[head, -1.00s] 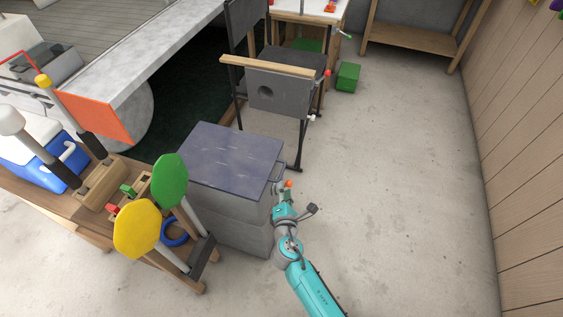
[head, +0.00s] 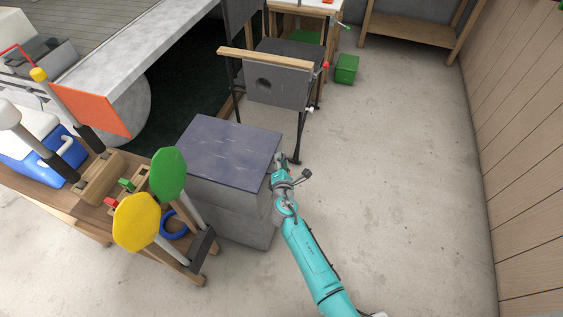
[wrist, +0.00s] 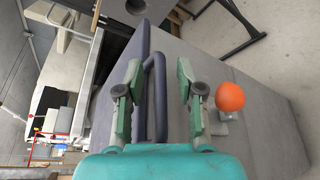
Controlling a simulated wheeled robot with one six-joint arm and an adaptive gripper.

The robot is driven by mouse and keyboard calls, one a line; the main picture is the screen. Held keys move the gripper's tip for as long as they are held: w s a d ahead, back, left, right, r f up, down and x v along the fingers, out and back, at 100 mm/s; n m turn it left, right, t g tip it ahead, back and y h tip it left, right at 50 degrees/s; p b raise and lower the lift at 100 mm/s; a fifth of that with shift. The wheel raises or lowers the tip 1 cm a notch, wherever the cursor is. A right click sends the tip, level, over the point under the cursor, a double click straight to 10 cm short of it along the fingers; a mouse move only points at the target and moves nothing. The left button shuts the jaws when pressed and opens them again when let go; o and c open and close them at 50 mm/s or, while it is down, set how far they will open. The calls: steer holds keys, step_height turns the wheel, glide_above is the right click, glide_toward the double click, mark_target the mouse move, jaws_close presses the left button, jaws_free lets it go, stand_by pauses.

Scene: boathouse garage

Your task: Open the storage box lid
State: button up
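The storage box (head: 238,220) is a grey box with a dark blue-grey lid (head: 225,150), which lies flat and closed on top. In the wrist view the lid (wrist: 103,105) is on the left and the grey box side (wrist: 245,135) on the right. The lid's dark bar handle (wrist: 154,85) runs between my two green fingertips. My gripper (wrist: 156,88) is open around the handle, with visible gaps on both sides. In the head view my gripper (head: 281,161) is at the lid's right edge and hides the handle.
An orange knob (wrist: 230,97) sits close to the right finger. A wooden bench with yellow (head: 136,222) and green (head: 167,173) paddles stands left of the box. A black-framed stand (head: 277,85) is behind it. Floor to the right is clear.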

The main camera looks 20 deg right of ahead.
jaws_close()
steer(key=shift+r, duration=0.1)
